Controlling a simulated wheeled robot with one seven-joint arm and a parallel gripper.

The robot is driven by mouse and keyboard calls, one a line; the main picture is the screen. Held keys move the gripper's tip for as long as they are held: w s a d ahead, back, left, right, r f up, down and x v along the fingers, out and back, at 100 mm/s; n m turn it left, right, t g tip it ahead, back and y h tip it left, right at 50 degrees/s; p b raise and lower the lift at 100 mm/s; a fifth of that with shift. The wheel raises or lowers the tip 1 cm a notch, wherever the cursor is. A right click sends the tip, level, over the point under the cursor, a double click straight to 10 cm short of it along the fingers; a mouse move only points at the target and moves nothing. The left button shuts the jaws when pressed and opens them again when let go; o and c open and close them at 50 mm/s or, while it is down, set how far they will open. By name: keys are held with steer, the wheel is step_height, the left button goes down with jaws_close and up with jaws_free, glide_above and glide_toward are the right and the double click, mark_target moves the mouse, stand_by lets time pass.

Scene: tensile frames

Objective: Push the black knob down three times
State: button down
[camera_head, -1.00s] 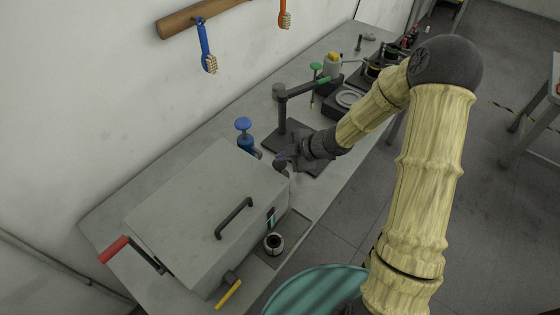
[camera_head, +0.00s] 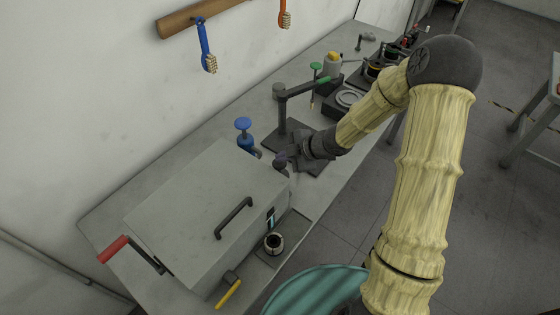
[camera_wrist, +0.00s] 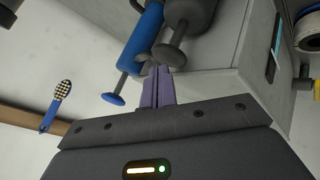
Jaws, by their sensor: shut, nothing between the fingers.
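The black knob (camera_wrist: 169,55) is a dark disc on a short stem coming out of a dark grey cylinder (camera_wrist: 190,12), seen upside down in the wrist view. The dark cylinder (camera_head: 281,169) also shows in the head view, beside the corner of a grey box. My gripper (camera_wrist: 157,70) has its purple fingers shut together and empty. Their tips are right at the knob's disc in the wrist view; I cannot tell whether they touch it. In the head view my gripper (camera_head: 284,156) is small and partly merges with the knob.
A blue pump with a blue knob (camera_head: 243,124) stands close to the left. The grey box (camera_head: 205,205) with a black handle fills the near bench. A dark stand (camera_head: 281,105) with a green-tipped arm rises just behind my gripper.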

mark_target(283, 163)
steer(key=shift+f, duration=0.3)
steer(key=shift+f+b, duration=0.7)
steer(key=shift+f, duration=0.1)
stand_by(1.0)
steer(key=shift+r+p, duration=1.25)
step_height(283, 163, up, 6)
steer(key=p, duration=0.6)
stand_by(2.3)
